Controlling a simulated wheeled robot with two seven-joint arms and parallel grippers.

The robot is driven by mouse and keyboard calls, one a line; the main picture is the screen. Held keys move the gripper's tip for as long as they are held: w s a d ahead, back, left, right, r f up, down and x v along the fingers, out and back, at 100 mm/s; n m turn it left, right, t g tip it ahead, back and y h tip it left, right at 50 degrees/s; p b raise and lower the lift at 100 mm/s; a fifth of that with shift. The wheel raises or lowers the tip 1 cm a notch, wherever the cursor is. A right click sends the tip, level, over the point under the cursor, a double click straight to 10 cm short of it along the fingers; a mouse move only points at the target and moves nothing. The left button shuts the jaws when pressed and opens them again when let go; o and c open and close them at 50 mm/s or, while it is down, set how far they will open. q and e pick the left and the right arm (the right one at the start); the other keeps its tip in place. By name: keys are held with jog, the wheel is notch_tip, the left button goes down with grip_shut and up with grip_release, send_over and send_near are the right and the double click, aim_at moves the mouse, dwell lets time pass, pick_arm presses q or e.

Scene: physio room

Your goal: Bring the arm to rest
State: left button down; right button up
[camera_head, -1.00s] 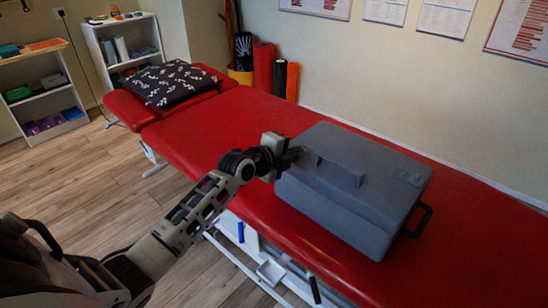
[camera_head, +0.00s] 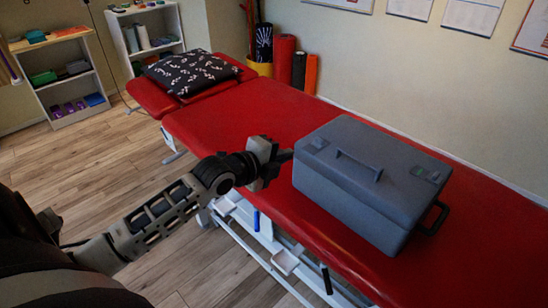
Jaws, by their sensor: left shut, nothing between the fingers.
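My left arm (camera_head: 160,216) comes in from the lower left and reaches out over the near edge of the red treatment table (camera_head: 245,120). My left gripper (camera_head: 286,156) is at its end, shut and empty, just left of a grey case (camera_head: 365,185). A small gap seems to lie between the fingertips and the case, though the exact distance is hard to tell. The case stands on the table with its lid closed and its top handle (camera_head: 358,166) in sight. My right gripper is not in view.
A dark patterned pillow (camera_head: 192,75) lies at the table's far end. Shelves (camera_head: 68,80) with boxes stand at the back left. Rolled mats (camera_head: 285,58) stand by the wall. The wooden floor (camera_head: 110,160) to the left is clear.

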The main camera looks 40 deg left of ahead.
pick_arm(q)
jog(key=shift+v, duration=1.55)
jog(key=s+d+f+n+g, duration=0.4)
jog(key=s+d+f+n, duration=1.2)
jog(key=s+f+n, duration=0.1)
jog(key=shift+s+d+f, duration=0.15)
jog(key=shift+s+f, duration=0.55)
jog(key=shift+s, duration=0.1)
